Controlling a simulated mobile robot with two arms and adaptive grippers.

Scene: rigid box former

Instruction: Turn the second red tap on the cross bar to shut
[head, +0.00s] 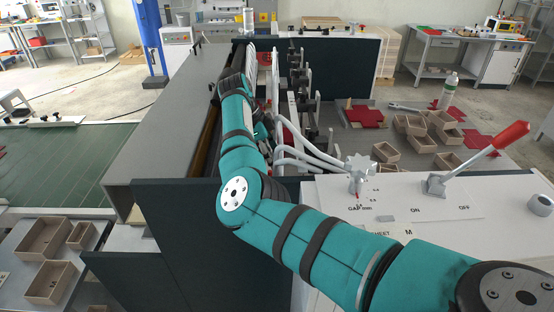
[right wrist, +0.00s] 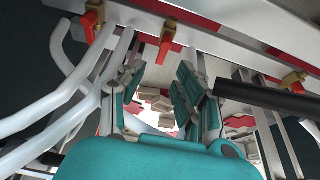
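In the right wrist view a pale cross bar (right wrist: 225,45) runs across the top and carries red taps on brass bodies. The leftmost tap (right wrist: 91,27) and the middle tap (right wrist: 167,46) both have handles pointing down the picture. A third brass tap body (right wrist: 293,81) sits at the right; how its handle lies is unclear. My right gripper (right wrist: 160,78) is open, its two teal-padded fingers apart and empty, below the bar and nearest the middle tap. No contact with that tap shows. In the head view my right arm largely hides the gripper and bar. My left gripper is not in view.
White hoses (head: 305,150) curve beside my right arm, and also near the fingers in the wrist view (right wrist: 68,105). A black rod (right wrist: 265,98) lies right of the fingers. A red-handled lever (head: 490,150) stands on the white panel. Cardboard boxes (head: 410,125) lie beyond.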

